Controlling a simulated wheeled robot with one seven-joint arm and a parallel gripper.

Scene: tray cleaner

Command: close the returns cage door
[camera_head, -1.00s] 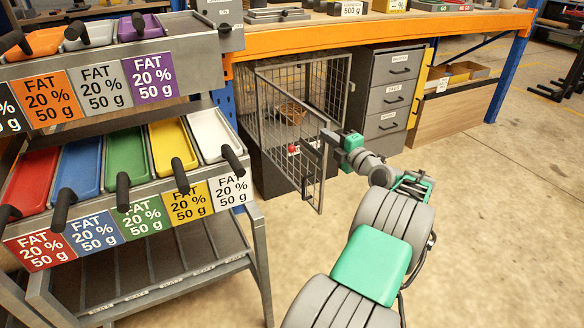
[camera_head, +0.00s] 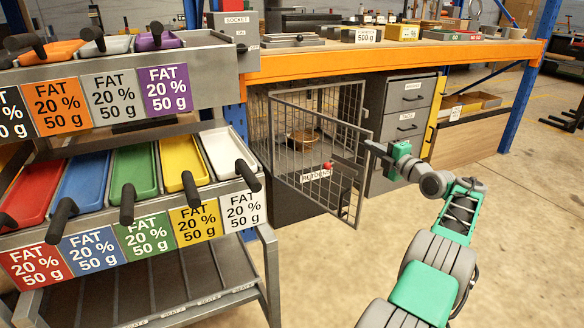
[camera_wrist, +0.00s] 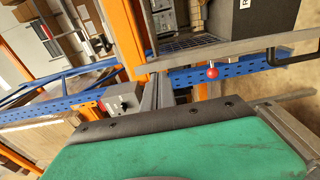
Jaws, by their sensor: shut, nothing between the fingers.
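The returns cage (camera_head: 364,92) is a grey wire-mesh box under the orange-edged bench. Its mesh door (camera_head: 290,140) is hinged on the left and stands ajar, its free right edge swung out toward me. A round brown item (camera_head: 303,138) lies inside the cage.
A grey drawer cabinet (camera_head: 408,104) stands right of the cage, behind my gripper. A rack with colored trays (camera_head: 133,173) and protruding black handles stands left. The bench edge (camera_head: 400,60) is above. The floor (camera_head: 520,230) to the right is clear.

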